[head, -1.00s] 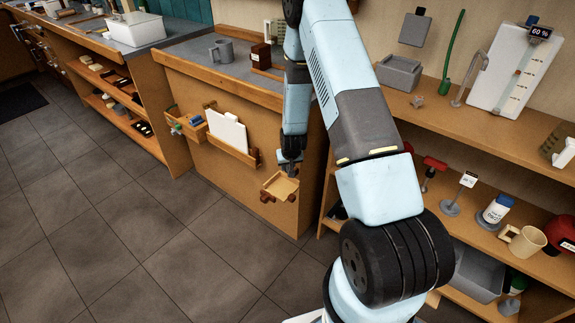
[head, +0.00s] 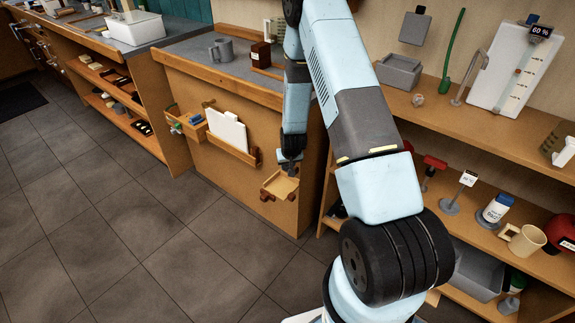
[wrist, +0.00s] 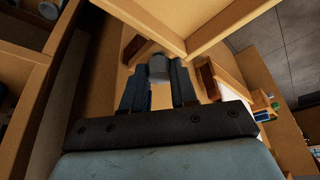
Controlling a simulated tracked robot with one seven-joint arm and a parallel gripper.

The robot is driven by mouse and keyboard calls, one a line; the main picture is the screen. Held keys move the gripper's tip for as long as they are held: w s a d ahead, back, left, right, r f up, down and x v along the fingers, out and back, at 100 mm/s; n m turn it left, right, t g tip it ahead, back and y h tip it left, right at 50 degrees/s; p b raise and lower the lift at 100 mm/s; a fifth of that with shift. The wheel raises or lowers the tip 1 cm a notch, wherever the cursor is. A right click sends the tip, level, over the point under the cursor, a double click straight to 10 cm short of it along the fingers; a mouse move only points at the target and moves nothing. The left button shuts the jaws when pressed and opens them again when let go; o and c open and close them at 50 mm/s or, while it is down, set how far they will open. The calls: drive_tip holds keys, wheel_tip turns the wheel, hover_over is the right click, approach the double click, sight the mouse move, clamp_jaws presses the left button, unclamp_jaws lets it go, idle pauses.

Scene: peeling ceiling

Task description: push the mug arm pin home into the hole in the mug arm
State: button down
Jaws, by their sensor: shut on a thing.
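My gripper (head: 291,166) is low at the side panel of the wooden counter, just above a small wooden ledge (head: 281,185) with dark brown end pieces. In the wrist view my gripper (wrist: 157,78) is shut on a grey, round-ended piece that appears to be the mug arm pin (wrist: 157,67). The fingers stand on either side of it. Most of the pin is hidden between them. I cannot make out the hole in the mug arm, or tell how far the pin sits in it.
A rack with a white board (head: 228,130) is on the counter panel, left of my gripper. Shelves with a cream mug (head: 527,240) are at the right. The tiled floor (head: 130,220) at the left is clear.

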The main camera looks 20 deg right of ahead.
drive_tip(key=shift+d+f, duration=0.1)
drive_tip(key=c, duration=0.9)
unclamp_jaws()
drive_tip(key=shift+o, duration=0.5)
drive_tip(key=shift+s+a, duration=0.1)
drive_tip(key=shift+a, duration=0.1)
drive_tip(key=shift+a+f, duration=0.1)
drive_tip(key=shift+a, duration=0.05)
drive_tip(key=w+v, duration=0.2)
drive_tip(key=v, duration=1.5)
drive_tip(key=shift+d+r, duration=0.4)
drive_tip(key=shift+r, duration=0.25)
drive_tip(key=shift+s, duration=0.15)
